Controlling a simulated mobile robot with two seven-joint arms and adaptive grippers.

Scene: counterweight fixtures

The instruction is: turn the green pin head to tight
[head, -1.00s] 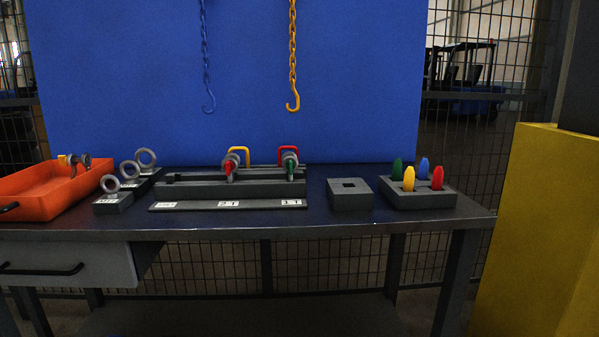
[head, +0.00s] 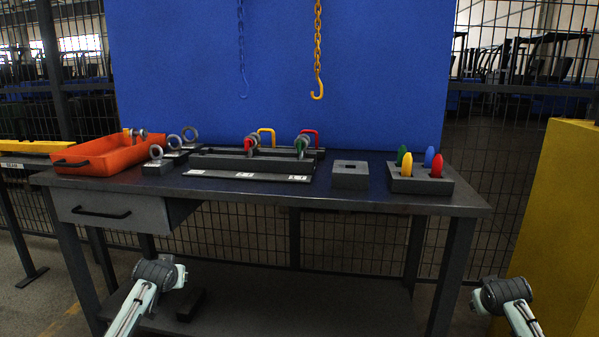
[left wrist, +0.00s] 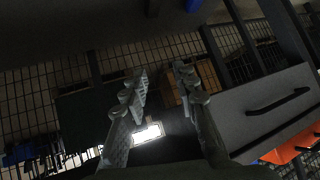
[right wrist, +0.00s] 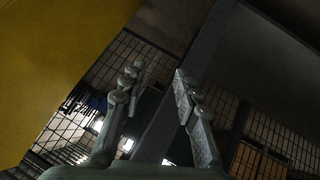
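The green pin head (head: 301,143) shows at the right end of the dark fixture (head: 240,162) on the workbench, with a grey shackle body around it and a red handle loop behind. How tight it is cannot be told at this size. My left gripper (left wrist: 158,85) is open and empty below the bench front in the left wrist view. My right gripper (right wrist: 158,78) is open and empty in the right wrist view, low beside the bench. In the head view both arms show low at the front, well away from the fixture.
A red pin head (head: 248,144) sits left of the green one. An orange tray (head: 100,155), ring weights, a square-holed block (head: 350,175) and a block of coloured pegs (head: 420,184) stand on the bench. Hooks (head: 317,90) hang behind. A yellow pillar (head: 555,190) is at right.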

